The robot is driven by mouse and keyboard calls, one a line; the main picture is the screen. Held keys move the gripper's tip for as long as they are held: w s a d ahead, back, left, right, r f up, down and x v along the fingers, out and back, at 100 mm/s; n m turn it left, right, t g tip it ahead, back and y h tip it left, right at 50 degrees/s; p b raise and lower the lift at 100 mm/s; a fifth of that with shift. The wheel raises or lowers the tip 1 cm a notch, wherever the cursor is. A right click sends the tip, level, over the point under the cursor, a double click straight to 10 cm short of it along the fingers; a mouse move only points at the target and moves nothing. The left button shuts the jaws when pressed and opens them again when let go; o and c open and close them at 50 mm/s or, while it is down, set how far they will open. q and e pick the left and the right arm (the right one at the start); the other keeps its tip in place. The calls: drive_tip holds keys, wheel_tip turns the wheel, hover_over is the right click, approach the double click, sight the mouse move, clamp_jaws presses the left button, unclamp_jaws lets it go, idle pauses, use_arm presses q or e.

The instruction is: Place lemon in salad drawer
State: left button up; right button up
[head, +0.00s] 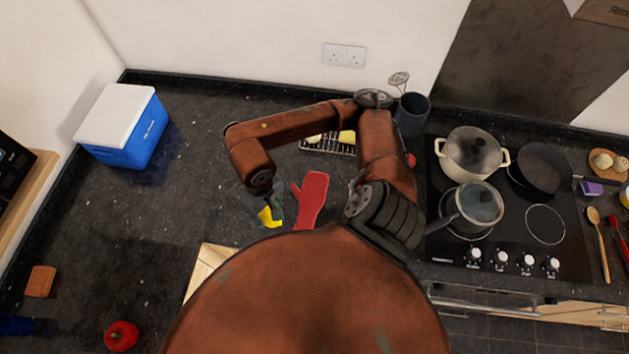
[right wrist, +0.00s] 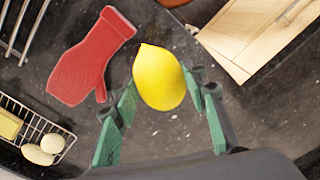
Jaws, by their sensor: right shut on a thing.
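The yellow lemon (right wrist: 159,78) is between the green fingers of my right gripper (right wrist: 160,105), which is shut on it, in the right wrist view. In the head view the lemon (head: 266,217) shows low at the end of my right arm, over the dark worktop, left of a red oven mitt. My right gripper (head: 270,212) is partly hidden there. My left gripper is not in view.
The red mitt (head: 311,198) lies beside the lemon. A wire rack (head: 328,148) is behind it. A blue cool box (head: 127,128) stands at the back left. Pots and a pan (head: 541,168) sit on the hob at right. The left worktop is mostly clear.

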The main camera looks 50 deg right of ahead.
drive_tip(key=shift+d+f, duration=0.1)
drive_tip(key=shift+d, duration=0.05)
drive_tip(key=w+d+f+p, duration=0.4)
drive_tip(key=w+d+f, duration=0.5)
drive_tip(key=shift+w+d+f, duration=0.1)
drive_tip(key=shift+d, duration=0.1)
wheel_tip(320, 180, down, 3)
drive_tip(key=shift+w+d+f+p, duration=0.1)
drive_tip(key=shift+f+p, duration=0.1)
drive_tip(key=shift+p, duration=1)
drive_tip(key=shift+f, duration=0.15)
drive_tip(key=shift+f+b, duration=0.15)
drive_tip(key=shift+b, duration=0.2)
drive_tip(key=o, duration=1.2)
